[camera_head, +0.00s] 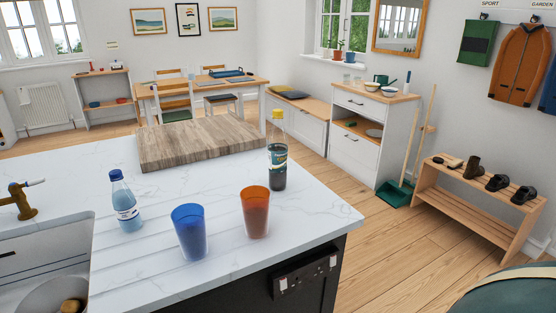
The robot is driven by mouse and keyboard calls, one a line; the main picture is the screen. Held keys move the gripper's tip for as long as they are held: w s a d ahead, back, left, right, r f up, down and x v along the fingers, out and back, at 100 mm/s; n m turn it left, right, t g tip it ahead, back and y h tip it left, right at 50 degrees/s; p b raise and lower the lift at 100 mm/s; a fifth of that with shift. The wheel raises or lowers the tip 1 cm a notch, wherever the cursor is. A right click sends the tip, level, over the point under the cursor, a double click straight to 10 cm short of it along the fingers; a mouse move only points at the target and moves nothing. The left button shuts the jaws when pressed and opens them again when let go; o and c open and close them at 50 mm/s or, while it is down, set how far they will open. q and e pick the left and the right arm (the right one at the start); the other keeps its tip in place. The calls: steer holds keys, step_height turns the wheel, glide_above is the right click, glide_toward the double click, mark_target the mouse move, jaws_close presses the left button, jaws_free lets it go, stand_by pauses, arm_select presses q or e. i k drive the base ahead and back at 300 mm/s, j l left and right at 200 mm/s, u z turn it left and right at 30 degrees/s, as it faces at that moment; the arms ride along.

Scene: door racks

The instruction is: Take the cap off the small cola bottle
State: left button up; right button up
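The small cola bottle (278,165) stands upright on the white marble counter (330,215), near its far right edge. It holds dark liquid in its lower part, has a dark label and is clear at the neck. Its yellow cap (278,114) sits on top of the neck. Neither my left nor my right gripper is in the head view.
An orange tumbler (256,212) and a blue tumbler (188,232) stand in front of the cola bottle. A blue-capped water bottle (125,203) stands further left, near the sink and brass tap (22,202). A thick wooden board (200,140) lies behind.

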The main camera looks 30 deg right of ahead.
mark_target(277, 140)
steer(key=l+u, duration=0.35)
steer(key=l, duration=0.75)
steer(key=l+u, duration=0.3)
steer(key=l, duration=0.8)
steer(key=k, duration=0.05)
